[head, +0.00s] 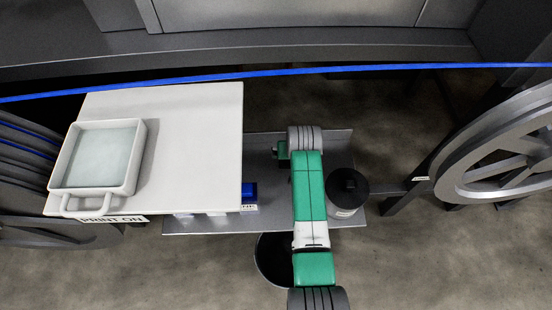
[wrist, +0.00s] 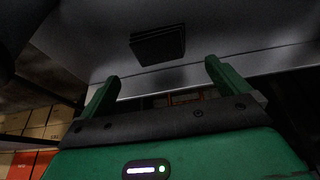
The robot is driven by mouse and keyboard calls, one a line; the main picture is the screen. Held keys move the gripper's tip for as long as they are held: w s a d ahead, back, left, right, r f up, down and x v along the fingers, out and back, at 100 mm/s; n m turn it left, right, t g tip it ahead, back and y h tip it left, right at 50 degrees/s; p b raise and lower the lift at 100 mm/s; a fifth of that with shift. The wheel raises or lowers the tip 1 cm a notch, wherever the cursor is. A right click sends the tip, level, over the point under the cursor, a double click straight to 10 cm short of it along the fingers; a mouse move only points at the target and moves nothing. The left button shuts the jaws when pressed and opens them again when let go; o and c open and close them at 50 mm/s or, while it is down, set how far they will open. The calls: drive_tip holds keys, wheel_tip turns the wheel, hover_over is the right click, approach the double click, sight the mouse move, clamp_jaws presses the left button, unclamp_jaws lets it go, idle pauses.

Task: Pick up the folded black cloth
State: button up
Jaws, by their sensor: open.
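The folded black cloth (wrist: 158,45) shows in the wrist view as a small dark layered block on a grey metal surface (wrist: 90,60). My gripper (wrist: 162,69) is open, with its two green fingers apart and nothing between them. The cloth lies beyond the fingertips, roughly centred between them in the picture, and is not touched. In the head view I cannot make out the cloth; the white board or my arm may hide it. My green arm reaches over the grey shelf (head: 270,222) there.
A black-lidded container (head: 347,186) stands on the shelf, right beside my arm. A white board (head: 195,140) bears a white handled dish (head: 98,158) at left. A blue object (head: 249,192) sits by the board's edge. A blue cable (head: 300,71) spans the back toward a large reel (head: 500,150).

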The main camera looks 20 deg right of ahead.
drive_tip(key=b+x, duration=0.2)
drive_tip(key=x, duration=0.1)
drive_tip(key=shift+s+d, duration=0.2)
drive_tip(key=b+x, duration=0.2)
drive_tip(key=x, duration=0.1)
drive_tip(key=b+x, duration=0.1)
drive_tip(key=shift+w+a+f+b, duration=0.1)
drive_tip(key=shift+a+f+b, duration=0.05)
drive_tip(key=shift+a+b, duration=0.2)
drive_tip(key=shift+w+d+f+b, duration=0.1)
drive_tip(key=shift+w+f+b, duration=0.15)
drive_tip(key=shift+f+b, duration=0.1)
drive_tip(key=c, duration=0.9)
